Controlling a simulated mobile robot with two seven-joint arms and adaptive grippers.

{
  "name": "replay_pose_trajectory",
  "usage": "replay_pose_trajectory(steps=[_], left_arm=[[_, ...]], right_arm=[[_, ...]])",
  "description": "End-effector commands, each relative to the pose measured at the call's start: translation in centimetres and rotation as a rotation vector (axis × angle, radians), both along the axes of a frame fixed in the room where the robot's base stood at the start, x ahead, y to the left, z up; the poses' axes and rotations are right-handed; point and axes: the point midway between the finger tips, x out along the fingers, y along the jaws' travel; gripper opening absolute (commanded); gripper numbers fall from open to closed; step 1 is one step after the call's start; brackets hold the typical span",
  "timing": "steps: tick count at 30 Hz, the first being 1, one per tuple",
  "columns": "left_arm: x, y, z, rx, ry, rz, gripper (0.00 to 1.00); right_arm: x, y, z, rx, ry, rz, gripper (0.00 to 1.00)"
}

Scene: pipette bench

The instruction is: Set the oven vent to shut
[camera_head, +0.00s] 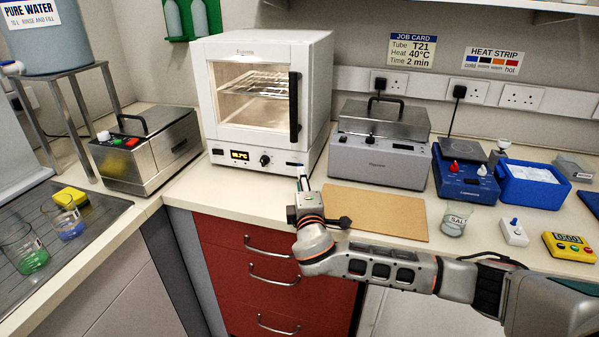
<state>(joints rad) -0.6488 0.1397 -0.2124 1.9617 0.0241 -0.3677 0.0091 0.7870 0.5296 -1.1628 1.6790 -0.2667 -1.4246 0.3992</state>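The oven (262,95) is a white box with a glass door, a black vertical handle (294,107) and a wire shelf inside. Its lower front panel carries a lit display (240,155), a black knob (265,160) and a small dark slot-like control (294,164) at the right end, which may be the vent; its setting is too small to read. My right gripper (302,178) points at the oven's lower right front, with its tips just below that control. Whether they touch it I cannot tell. The fingers show as one narrow shape, so their opening is unclear. My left gripper is out of view.
A brown board (375,212) lies on the bench right of my gripper. A grey lidded bath (380,150) stands right of the oven, and a steel lidded unit (145,160) left of it.

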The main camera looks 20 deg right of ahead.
Motion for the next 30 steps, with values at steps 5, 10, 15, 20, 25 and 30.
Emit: replay_pose_trajectory(steps=[5, 10, 15, 20, 25, 30], left_arm=[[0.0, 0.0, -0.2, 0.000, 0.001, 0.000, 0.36], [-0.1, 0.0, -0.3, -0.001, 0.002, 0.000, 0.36], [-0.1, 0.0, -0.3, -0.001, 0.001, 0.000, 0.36], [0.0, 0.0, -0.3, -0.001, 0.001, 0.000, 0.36], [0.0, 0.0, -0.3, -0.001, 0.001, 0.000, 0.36], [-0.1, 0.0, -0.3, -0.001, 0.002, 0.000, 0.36]], right_arm=[[2.7, -0.5, 0.1, -0.003, -0.003, -0.001, 0.26], [4.1, -0.8, 0.0, 0.000, 0.000, -0.001, 0.26], [4.5, -0.9, 0.0, 0.001, 0.000, 0.000, 0.26], [4.5, -0.9, 0.0, 0.001, 0.000, 0.000, 0.26], [4.5, -0.9, 0.0, 0.001, 0.000, 0.000, 0.00], [4.5, -0.8, 0.0, 0.002, 0.000, 0.001, 0.00]])
